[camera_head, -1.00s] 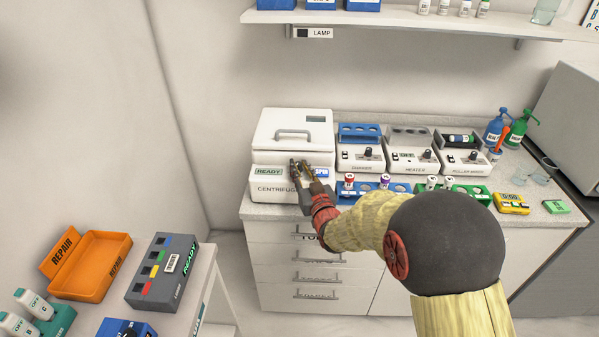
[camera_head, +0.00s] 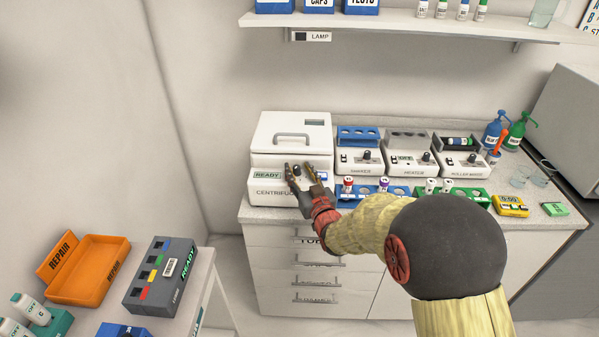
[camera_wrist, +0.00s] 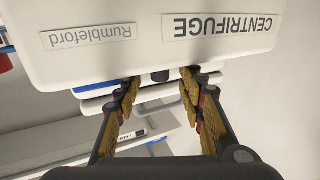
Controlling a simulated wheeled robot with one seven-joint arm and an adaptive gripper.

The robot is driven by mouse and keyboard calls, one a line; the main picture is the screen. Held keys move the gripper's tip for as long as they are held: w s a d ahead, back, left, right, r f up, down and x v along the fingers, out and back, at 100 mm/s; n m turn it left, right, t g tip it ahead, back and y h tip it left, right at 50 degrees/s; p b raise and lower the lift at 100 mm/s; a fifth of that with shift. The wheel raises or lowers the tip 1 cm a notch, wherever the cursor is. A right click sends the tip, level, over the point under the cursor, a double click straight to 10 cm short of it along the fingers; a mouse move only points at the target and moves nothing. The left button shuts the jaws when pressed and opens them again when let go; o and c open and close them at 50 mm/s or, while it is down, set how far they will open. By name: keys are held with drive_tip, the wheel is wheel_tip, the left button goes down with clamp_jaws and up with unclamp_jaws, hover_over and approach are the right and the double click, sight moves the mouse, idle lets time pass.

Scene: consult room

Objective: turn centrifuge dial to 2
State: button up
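The white centrifuge (camera_head: 264,160) stands at the left end of the counter. Its front reads CENTRIFUGE and its left display reads READY. Its dark dial (camera_head: 297,170) shows between the fingers of my gripper (camera_head: 302,168). The dial's pointer setting cannot be read. In the wrist view, which is upside down, the gripper (camera_wrist: 162,95) has its two fingers spread apart with nothing held between them. A dark piece, seemingly the dial (camera_wrist: 160,76), shows beyond the fingertips. I cannot tell whether the fingers touch it.
A shaker (camera_head: 359,160), a heater (camera_head: 407,162) and a roller mixer (camera_head: 460,162) stand to the right, with racks of vials (camera_head: 400,186) before them. A shelf (camera_head: 420,22) is above. An orange repair tray (camera_head: 92,270) sits at lower left.

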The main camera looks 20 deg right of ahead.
drive_tip(key=s, duration=1.2)
drive_tip(key=shift+d, duration=0.45)
